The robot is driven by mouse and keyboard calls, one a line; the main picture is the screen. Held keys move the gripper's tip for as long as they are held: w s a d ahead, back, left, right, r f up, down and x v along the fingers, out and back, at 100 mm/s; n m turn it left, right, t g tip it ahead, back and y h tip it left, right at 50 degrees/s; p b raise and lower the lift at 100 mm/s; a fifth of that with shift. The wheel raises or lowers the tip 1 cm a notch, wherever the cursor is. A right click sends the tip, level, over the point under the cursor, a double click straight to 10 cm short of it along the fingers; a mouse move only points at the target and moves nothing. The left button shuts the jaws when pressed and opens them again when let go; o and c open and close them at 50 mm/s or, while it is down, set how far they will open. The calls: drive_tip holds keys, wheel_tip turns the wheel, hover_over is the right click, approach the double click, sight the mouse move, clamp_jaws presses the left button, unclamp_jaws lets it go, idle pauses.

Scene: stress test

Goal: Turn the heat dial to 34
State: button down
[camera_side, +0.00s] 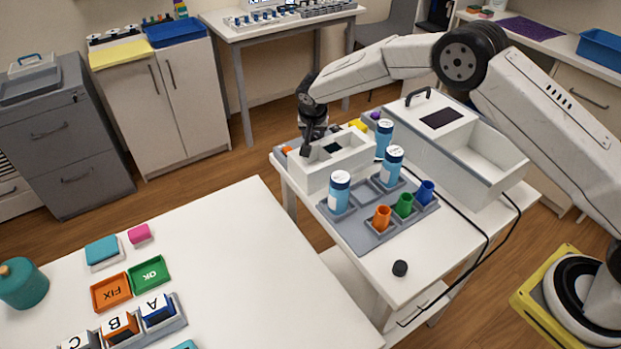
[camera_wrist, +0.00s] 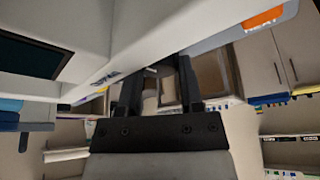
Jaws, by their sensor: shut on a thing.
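A white box-shaped device (camera_side: 345,168) with a small dark display stands at the far left end of the white bench. In the wrist view its white housing (camera_wrist: 150,38) fills the top, with a dark screen (camera_wrist: 30,55) at the left. My gripper (camera_side: 308,148) is at the far left side of this device, pointing down. In the wrist view my gripper's two dark fingers (camera_wrist: 160,75) reach up to the device's edge and are shut on the heat dial. The dial is mostly hidden between the fingers, and its setting and the screen's number cannot be read.
A grey rack (camera_side: 362,236) beside the device holds blue-capped bottles and orange, green and blue cups. A larger white open bin (camera_side: 490,178) stands behind it. A black knob-like piece (camera_side: 400,268) lies at the bench's front. Dark cables hang over the bench's right side.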

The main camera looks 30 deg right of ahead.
idle(0.3)
drive_tip(key=shift+c, duration=1.2)
unclamp_jaws()
drive_tip(key=shift+r, duration=0.1)
drive_tip(key=v, duration=0.7)
drive_tip(key=shift+r, duration=0.3)
drive_tip(key=shift+s, duration=0.15)
